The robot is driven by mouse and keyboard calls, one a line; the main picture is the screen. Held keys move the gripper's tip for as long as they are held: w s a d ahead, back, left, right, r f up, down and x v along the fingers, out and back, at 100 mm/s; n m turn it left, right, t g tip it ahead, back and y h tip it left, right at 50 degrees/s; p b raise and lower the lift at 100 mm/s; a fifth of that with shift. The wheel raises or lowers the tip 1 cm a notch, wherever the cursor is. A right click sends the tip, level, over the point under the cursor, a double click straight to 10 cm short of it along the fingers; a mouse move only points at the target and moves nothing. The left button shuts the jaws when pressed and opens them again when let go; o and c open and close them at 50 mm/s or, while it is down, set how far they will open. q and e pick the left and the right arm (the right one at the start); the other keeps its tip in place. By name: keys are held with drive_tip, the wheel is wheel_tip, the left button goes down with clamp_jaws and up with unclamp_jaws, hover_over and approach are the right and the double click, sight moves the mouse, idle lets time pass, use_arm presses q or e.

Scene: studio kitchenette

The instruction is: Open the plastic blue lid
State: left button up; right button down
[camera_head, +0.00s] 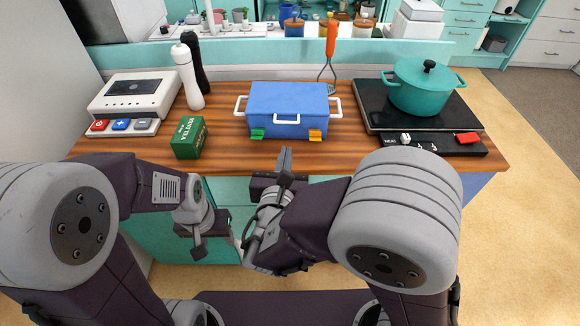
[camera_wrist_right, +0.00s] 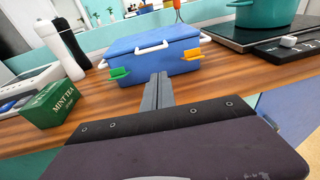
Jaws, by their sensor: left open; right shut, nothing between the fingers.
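A blue plastic box with a blue lid (camera_head: 288,98) stands on the wooden counter, with white handles at its sides and front. The lid lies flat on the box. A green latch (camera_head: 257,134) and an orange latch (camera_head: 316,135) are on the front face. In the right wrist view the lid (camera_wrist_right: 150,38), green latch (camera_wrist_right: 119,73) and orange latch (camera_wrist_right: 191,54) also show. My right gripper (camera_head: 286,160) is shut and empty, in front of the box and apart from it; its fingers show in the wrist view (camera_wrist_right: 159,84). My left gripper (camera_head: 212,240) is open, low before the counter's front.
A green mint tea box (camera_head: 188,138) stands left of the blue box, with white and black mills (camera_head: 187,75) behind. A cooktop (camera_head: 375,108) with a teal pot (camera_head: 425,88) is right. A masher (camera_head: 330,45) rises behind.

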drive_tip(key=shift+n+y, duration=0.3)
drive_tip(key=shift+y, duration=0.3)
drive_tip(key=w+f, duration=0.1)
drive_tip(key=w, duration=0.2)
drive_tip(key=w+a+f+b, duration=0.1)
drive_tip(key=w, duration=0.1)
drive_tip(key=w+f+b, duration=0.1)
drive_tip(key=w, duration=0.2)
drive_tip(key=shift+w+a+f, duration=0.35)
drive_tip(key=shift+f, duration=0.05)
use_arm(q)
drive_tip(key=shift+f+p, duration=0.3)
drive_tip(key=shift+f, duration=1.25)
use_arm(e)
drive_tip(key=shift+s+a+r, duration=0.1)
drive_tip(key=shift+s+r, duration=0.1)
drive_tip(key=shift+r, duration=0.85)
drive_tip(key=shift+s+r, duration=0.2)
drive_tip(key=shift+r, duration=0.85)
